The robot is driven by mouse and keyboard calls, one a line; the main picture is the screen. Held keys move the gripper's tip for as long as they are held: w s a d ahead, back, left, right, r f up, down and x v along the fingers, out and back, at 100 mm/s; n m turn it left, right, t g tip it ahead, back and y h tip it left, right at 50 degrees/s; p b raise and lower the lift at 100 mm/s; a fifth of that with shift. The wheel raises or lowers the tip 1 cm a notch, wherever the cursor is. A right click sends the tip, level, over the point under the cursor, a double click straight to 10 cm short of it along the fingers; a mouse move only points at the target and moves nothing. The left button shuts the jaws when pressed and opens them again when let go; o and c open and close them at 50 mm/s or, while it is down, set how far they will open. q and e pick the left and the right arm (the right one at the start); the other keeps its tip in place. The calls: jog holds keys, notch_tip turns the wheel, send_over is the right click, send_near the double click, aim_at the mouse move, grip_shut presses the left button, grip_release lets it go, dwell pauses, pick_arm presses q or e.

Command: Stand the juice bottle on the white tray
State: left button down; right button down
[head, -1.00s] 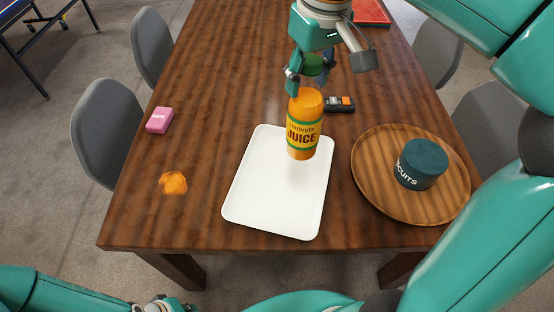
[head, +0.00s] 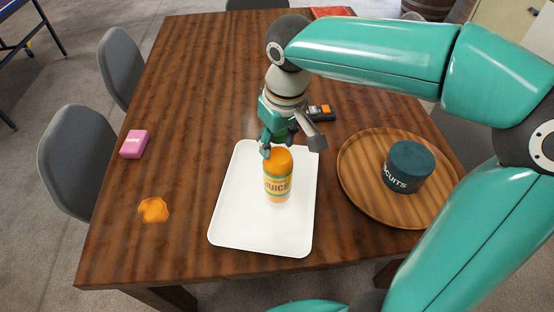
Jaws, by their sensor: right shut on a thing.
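The juice bottle (head: 278,180) is orange with a green and yellow label. It is upright over the middle of the white tray (head: 240,225). I cannot tell for sure whether its base touches the tray. My right gripper (head: 279,140) is shut on the top of the bottle, and its fingers hide the cap. My left gripper is not in view.
A round wooden tray (head: 365,195) with a dark teal biscuit tin (head: 409,167) stands right of the white tray. A black and orange device (head: 320,113) lies behind it. A pink box (head: 134,144) and an orange cloth-like piece (head: 153,209) lie at left.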

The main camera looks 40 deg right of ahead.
aim_at(281, 134)
jog(key=shift+f, duration=2.65)
jog(key=shift+f+b, duration=0.1)
jog(key=shift+b, duration=0.2)
jog(key=c, duration=0.6)
grip_release()
jog(key=shift+o, duration=0.2)
jog(key=r, duration=0.4)
jog(key=s+r+p, duration=0.1)
jog(key=r, duration=0.7)
jog(key=shift+s, duration=0.4)
jog(key=shift+p, duration=0.3)
